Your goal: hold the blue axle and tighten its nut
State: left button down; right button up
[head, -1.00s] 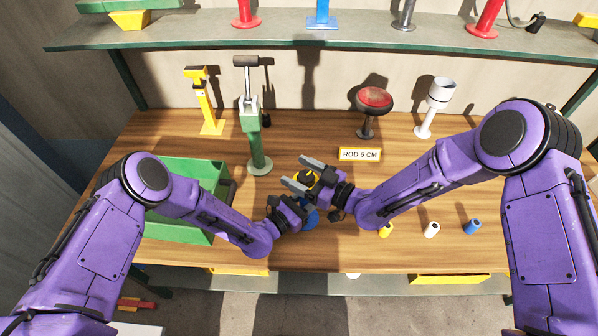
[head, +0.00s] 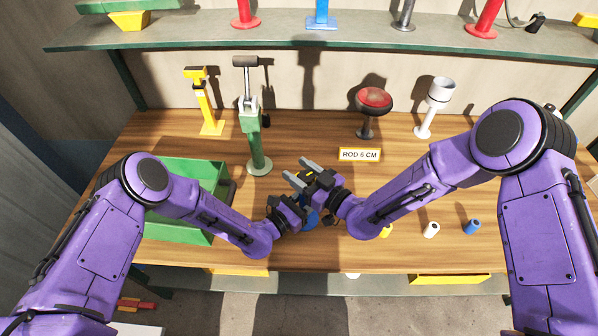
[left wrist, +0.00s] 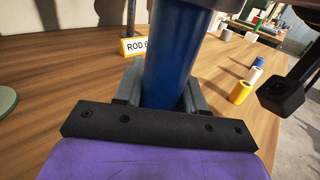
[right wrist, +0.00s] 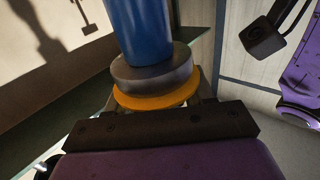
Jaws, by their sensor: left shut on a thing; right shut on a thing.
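The blue axle (left wrist: 172,55) stands upright between the fingers of my left gripper (left wrist: 160,97), which is shut on it. In the head view both grippers mostly hide the axle, and its blue foot (head: 312,219) shows below them. My right gripper (head: 303,173) is above my left gripper (head: 290,213), at the axle's top. The right wrist view shows the yellow-orange nut (right wrist: 158,97) between the right fingers, against a dark grey collar (right wrist: 152,70) on the axle. My right gripper is shut on the nut.
A green stand (head: 256,140) is behind left, beside a green bin (head: 185,240). A "ROD 6 CM" sign (head: 360,154), a red-topped stand (head: 374,100) and a white stand (head: 438,95) are behind right. Small yellow, white (head: 431,230) and blue (head: 472,227) cylinders are at the right.

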aim_at(308, 184)
jog(key=m+t+h, duration=0.4)
jog(key=shift+w+d+h, duration=0.15)
jog(key=shift+d+h, duration=0.05)
jog(key=shift+h, duration=0.2)
jog(key=shift+w+d+m+t+h, duration=0.15)
jog(key=shift+m+t+h, duration=0.65)
jog(key=shift+m+h, duration=0.8)
jog(key=shift+d+h, duration=0.1)
jog(key=shift+h, duration=0.4)
jog(key=o, duration=1)
jog(key=v, duration=0.7)
jog(key=shift+s+d, duration=0.1)
jog(key=shift+s, duration=0.15)
